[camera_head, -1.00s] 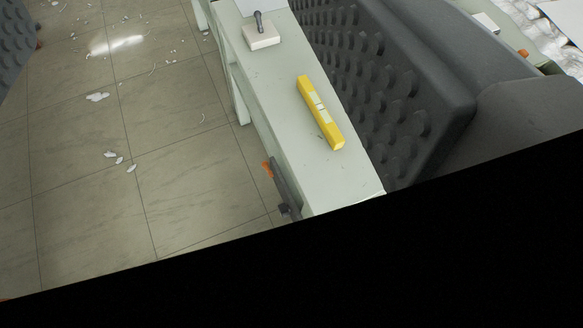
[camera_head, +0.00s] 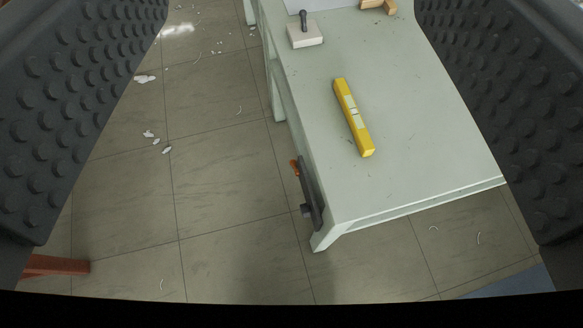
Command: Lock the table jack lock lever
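My gripper (camera_head: 295,235) shows as two black studded finger pads, one at each side of the view. They are wide apart, with nothing between them but the distant scene. Beyond them stands a pale green table (camera_head: 420,150). On its left side, near the front corner, is a dark bar-shaped fitting (camera_head: 311,190) with a small orange part (camera_head: 295,167) at its upper left. A white block (camera_head: 306,38) with an upright dark handle (camera_head: 304,19) stands at the table's far left. I cannot tell for certain which of these is the lock lever. The gripper touches neither.
A yellow spirit level (camera_head: 353,117) lies on the table. A wooden piece (camera_head: 379,5) is at the far edge. White scraps (camera_head: 150,136) litter the tiled floor (camera_head: 120,200). A red-brown bar (camera_head: 55,265) shows lower left. The floor left of the table is mostly open.

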